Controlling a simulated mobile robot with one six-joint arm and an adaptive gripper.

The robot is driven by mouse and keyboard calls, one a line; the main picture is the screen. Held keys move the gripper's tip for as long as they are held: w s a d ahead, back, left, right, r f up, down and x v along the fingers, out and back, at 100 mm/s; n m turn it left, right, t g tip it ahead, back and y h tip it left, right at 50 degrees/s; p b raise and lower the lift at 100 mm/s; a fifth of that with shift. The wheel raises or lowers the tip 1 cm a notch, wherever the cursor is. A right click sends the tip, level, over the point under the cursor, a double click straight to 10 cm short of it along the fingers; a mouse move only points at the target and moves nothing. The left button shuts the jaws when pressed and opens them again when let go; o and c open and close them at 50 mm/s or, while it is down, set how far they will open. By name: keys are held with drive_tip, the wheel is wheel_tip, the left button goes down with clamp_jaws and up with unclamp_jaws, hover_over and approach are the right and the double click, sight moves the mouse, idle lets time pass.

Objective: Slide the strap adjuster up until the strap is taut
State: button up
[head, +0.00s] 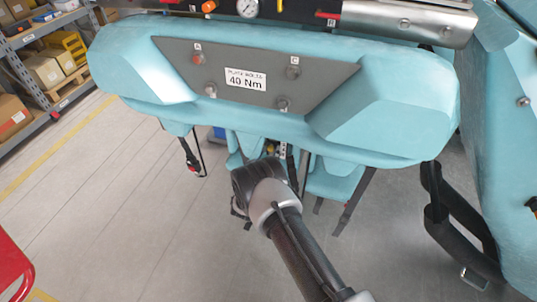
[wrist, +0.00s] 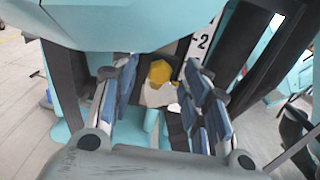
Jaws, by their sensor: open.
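In the wrist view my gripper (wrist: 160,78) is open, its blue-padded fingers apart. Between and beyond them are a yellow piece (wrist: 160,72) and a pale piece under it; I cannot tell whether either touches the fingers. A dark strap-like band (wrist: 64,85) runs down at the left, and another dark band (wrist: 250,55) slants at the right. I cannot make out the strap adjuster for certain. A dark strap (head: 355,200) hangs slanting to the right of my arm.
A grey plate with a "40 Nm" label (head: 246,79) is on the turquoise body above my arm. Another dark strap (head: 188,152) with a red part hangs at the left. A black bar (head: 436,205) stands at the right.

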drive_tip(key=shift+c, duration=0.3)
clamp_jaws()
idle(0.3)
